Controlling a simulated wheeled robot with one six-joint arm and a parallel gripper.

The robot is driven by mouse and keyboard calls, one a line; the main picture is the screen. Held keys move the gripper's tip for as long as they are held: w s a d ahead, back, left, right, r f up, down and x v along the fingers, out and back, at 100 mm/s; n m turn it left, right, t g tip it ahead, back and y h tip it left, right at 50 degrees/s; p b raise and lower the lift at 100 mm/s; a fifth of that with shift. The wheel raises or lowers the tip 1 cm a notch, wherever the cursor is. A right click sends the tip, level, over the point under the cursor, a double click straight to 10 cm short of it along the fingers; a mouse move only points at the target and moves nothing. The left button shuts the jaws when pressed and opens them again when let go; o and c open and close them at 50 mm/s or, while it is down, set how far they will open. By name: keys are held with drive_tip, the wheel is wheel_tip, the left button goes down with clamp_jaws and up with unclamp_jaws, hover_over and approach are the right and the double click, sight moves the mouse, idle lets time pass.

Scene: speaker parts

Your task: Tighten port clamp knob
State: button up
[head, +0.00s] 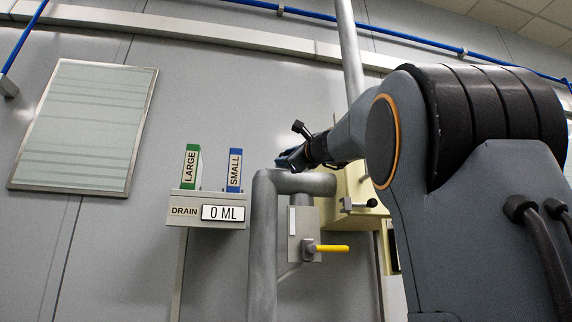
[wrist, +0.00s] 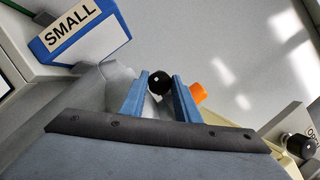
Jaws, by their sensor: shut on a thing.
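A round black knob (wrist: 161,82) with a small white mark sits between the blue fingertips of my gripper (wrist: 160,90) in the wrist view. I take it for the port clamp knob. The fingers touch it from both sides, and its lower part is hidden between them. In the head view my gripper (head: 289,160) reaches left to the top of the grey pipe, by the cream housing (head: 354,188). The knob cannot be made out there.
An orange part (wrist: 198,93) is just right of the fingers. Another black knob (wrist: 301,145) is at lower right. Green LARGE (head: 191,166) and blue SMALL (head: 234,170) blocks stand on the drain box (head: 187,211), reading 0 ML. A yellow valve handle (head: 332,249) sticks out below.

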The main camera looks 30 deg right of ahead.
drive_tip(key=shift+f+m+h+b, duration=0.1)
drive_tip(key=shift+m+h+b, duration=0.3)
drive_tip(key=shift+m, duration=0.4)
drive_tip(key=o, duration=1.1)
drive_tip(key=shift+t, duration=0.3)
drive_tip(key=shift+c, duration=0.2)
drive_tip(key=b+v, duration=0.2)
drive_tip(key=v, duration=0.5)
drive_tip(key=shift+s, duration=0.4)
drive_tip(key=shift+a, duration=0.15)
